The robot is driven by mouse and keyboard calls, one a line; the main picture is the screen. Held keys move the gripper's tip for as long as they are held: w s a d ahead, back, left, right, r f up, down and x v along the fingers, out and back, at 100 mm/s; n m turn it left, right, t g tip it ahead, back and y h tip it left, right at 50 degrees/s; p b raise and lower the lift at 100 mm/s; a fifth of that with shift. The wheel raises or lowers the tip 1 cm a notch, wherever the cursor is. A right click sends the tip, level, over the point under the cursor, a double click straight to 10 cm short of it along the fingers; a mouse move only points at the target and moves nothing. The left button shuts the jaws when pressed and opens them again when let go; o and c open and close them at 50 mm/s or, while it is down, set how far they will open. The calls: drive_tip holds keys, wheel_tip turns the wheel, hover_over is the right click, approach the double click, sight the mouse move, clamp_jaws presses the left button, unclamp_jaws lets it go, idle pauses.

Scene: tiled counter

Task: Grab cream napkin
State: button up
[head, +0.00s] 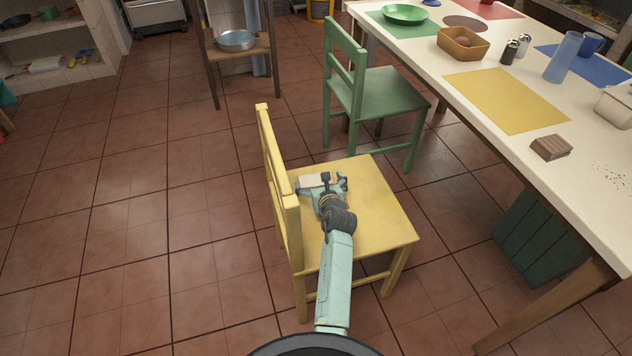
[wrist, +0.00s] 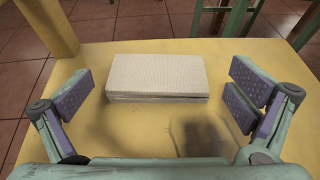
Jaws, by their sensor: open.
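The cream napkin (wrist: 157,75) lies as a flat, folded block on the yellow chair's seat (head: 372,205). In the head view the napkin (head: 311,182) shows just beyond my gripper (head: 322,184), near the chair's backrest. My gripper is open and empty, low over the seat. In the wrist view its two padded fingers (wrist: 157,97) stand wide apart, one to the left and one to the right of the napkin. There is a gap on each side, and the napkin sits slightly farther out than the fingers. I cannot tell whether the fingers touch the seat.
The yellow backrest (head: 280,185) rises close on the left of my gripper. A green chair (head: 378,95) stands behind. Tiled floor at the left is clear.

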sight(315, 175)
drive_tip(key=x, duration=0.4)
drive_tip(key=shift+w+f, duration=0.1)
drive_tip(key=shift+f, duration=0.05)
drive_tip(key=c, duration=0.8)
